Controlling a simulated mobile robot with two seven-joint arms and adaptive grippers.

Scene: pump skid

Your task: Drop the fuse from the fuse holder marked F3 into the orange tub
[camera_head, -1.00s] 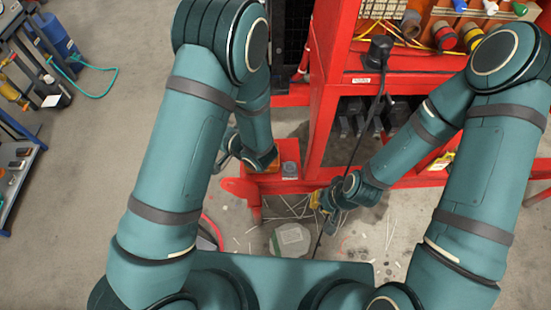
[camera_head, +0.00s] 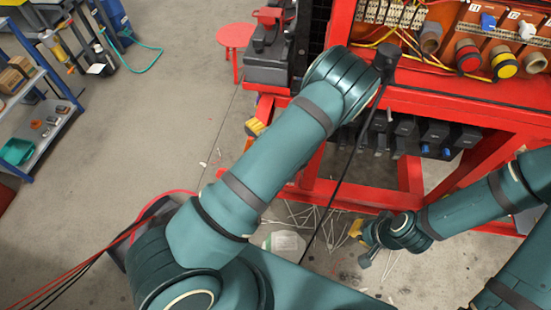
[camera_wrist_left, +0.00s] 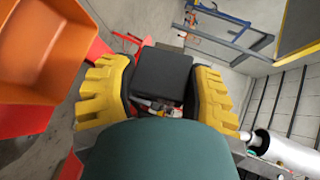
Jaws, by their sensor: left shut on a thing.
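In the left wrist view my left gripper (camera_wrist_left: 163,92) has its two yellow fingers shut on a black block, which I take to be the fuse (camera_wrist_left: 163,72). The orange tub (camera_wrist_left: 58,45) is at the upper left of that view, beside the left finger and apart from the block. In the head view my left arm's elbow and forearm hide the left gripper. My right gripper (camera_head: 360,246) hangs low, in front of the red frame's lower part; its jaw gap is not clear. Black holders with blue parts (camera_head: 434,140) sit under the red shelf. No F3 mark is readable.
The red skid frame (camera_head: 455,103) fills the right side, with coloured buttons (camera_head: 468,55) and wires above. A black cable (camera_head: 346,170) hangs in front. A red stool (camera_head: 236,37) and a blue shelf rack (camera_head: 50,125) stand left. The floor between is open.

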